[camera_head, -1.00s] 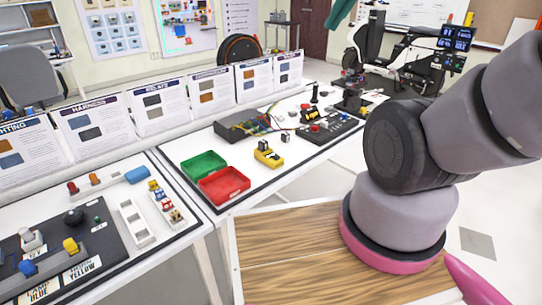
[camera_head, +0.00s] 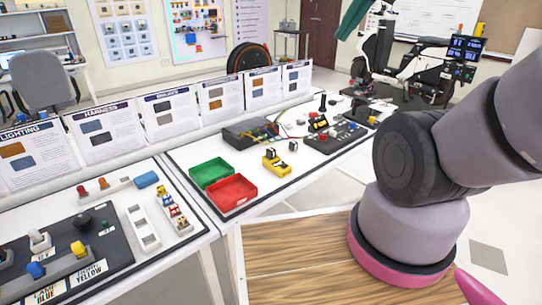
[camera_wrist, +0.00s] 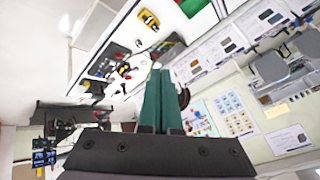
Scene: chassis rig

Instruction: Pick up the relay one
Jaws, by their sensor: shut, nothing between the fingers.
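Which part is relay one cannot be told for certain. A yellow holder (camera_head: 277,162) with small black blocks stands on the right-hand workbench in the head view, and a separate small dark block (camera_head: 293,146) sits just behind it. The yellow holder also seems to show in the wrist view (camera_wrist: 148,19), near the top. My gripper, with long green fingers (camera_wrist: 160,74), is shut and empty, with the fingers side by side. In the head view, the green fingers of my gripper (camera_head: 352,20) show at the top, well above and apart from the bench parts.
A green tray (camera_head: 210,172) and a red tray (camera_head: 232,192) stand left of the yellow holder. A dark box with wires (camera_head: 248,132) and a control panel (camera_head: 336,137) lie behind. Upright cards (camera_head: 168,114) line the back edge. A scooter (camera_head: 412,70) stands beyond.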

